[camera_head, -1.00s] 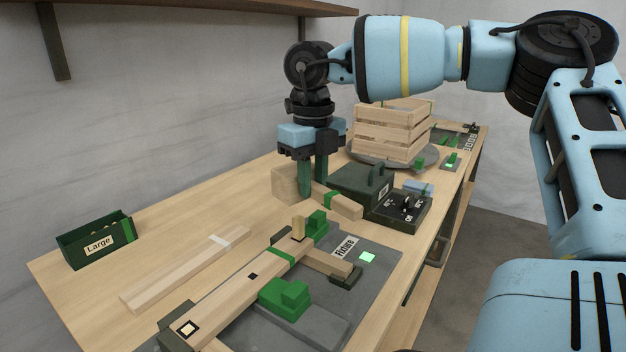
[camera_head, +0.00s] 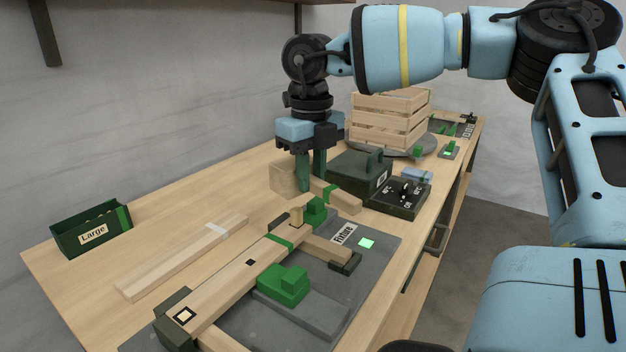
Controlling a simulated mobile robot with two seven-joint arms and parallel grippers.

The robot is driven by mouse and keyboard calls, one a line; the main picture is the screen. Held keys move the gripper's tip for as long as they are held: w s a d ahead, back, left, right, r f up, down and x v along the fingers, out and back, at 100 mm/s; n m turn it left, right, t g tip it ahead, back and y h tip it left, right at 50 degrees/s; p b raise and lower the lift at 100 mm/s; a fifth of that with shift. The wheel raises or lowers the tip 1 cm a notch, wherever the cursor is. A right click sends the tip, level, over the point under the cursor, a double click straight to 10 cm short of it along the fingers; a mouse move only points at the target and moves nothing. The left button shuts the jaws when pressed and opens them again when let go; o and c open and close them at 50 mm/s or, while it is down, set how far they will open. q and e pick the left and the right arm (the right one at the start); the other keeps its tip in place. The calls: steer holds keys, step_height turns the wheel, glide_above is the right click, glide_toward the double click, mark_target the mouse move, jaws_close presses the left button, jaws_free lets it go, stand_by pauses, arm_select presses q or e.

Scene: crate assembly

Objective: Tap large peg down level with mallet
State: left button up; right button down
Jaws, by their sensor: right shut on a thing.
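The mallet has a pale wooden block head (camera_head: 284,178) and a wooden handle with a green band (camera_head: 344,201). My right gripper (camera_head: 311,178) points down with its green fingers shut on the mallet's handle near the head. I cannot tell whether the mallet touches the bench. The large peg (camera_head: 297,215) is a short wooden piece standing up out of the long beam (camera_head: 228,279) in the fixture (camera_head: 375,258), left of a green block. It sticks up above the beam's top face. The mallet is just behind it. My left gripper is not in view.
A green box marked Large (camera_head: 91,233) stands at the left. Loose wooden slats (camera_head: 183,258) lie beside the fixture. A dark green case (camera_head: 360,172) and switch box (camera_head: 399,197) stand right of the mallet. A slatted crate (camera_head: 390,122) stands behind. Bare bench lies at left.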

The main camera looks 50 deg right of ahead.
steer(key=shift+r, duration=0.65)
steer(key=shift+f, duration=0.15)
steer(key=shift+f, duration=0.2)
steer(key=shift+f, duration=0.1)
